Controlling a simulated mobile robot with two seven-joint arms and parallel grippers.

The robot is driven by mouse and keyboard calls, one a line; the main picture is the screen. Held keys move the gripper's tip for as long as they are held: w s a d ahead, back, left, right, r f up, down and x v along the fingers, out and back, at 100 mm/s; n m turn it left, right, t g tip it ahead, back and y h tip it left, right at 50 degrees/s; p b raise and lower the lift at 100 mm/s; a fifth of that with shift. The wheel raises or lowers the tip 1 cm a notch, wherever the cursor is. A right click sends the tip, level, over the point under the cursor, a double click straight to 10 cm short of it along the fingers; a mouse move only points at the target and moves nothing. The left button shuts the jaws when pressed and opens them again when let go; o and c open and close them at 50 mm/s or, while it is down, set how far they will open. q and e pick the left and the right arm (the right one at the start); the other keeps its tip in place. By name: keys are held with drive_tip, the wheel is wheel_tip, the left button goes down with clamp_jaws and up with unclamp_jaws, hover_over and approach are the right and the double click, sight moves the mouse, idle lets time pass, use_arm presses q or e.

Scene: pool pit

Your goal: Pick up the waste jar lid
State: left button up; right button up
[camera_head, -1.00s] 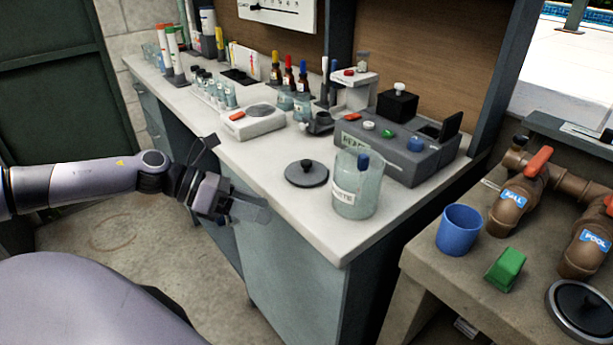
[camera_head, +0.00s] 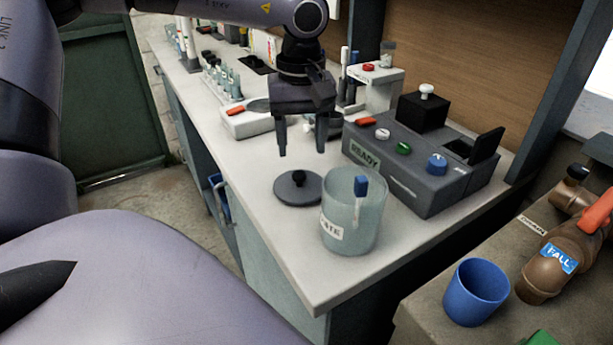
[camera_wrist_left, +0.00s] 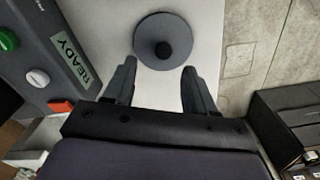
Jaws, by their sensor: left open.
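The waste jar lid (camera_head: 298,188) is a dark grey disc with a black knob, lying flat on the white counter. In the left wrist view the lid (camera_wrist_left: 163,40) is just beyond the fingertips, roughly between their lines. My left gripper (camera_head: 301,152) points down above the counter, close to the lid and above it, open and empty. In the left wrist view its two fingers (camera_wrist_left: 157,72) are apart with bare counter between them. The glass waste jar (camera_head: 352,228) stands open to the right of the lid, with a blue-capped item in it. My right gripper is not seen.
A grey READY meter box (camera_head: 418,178) with coloured buttons stands behind the jar. A white scale-like device (camera_head: 250,122) and small vials are farther back left. A blue cup (camera_head: 475,292) and brown pipes are at the right. The counter front is clear.

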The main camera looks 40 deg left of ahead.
sight(299, 173)
use_arm(q)
drive_tip(key=f, duration=0.5)
drive_tip(key=shift+s+a+f, duration=0.1)
drive_tip(key=shift+s+f, duration=0.15)
drive_tip(key=shift+f, duration=0.15)
clamp_jaws()
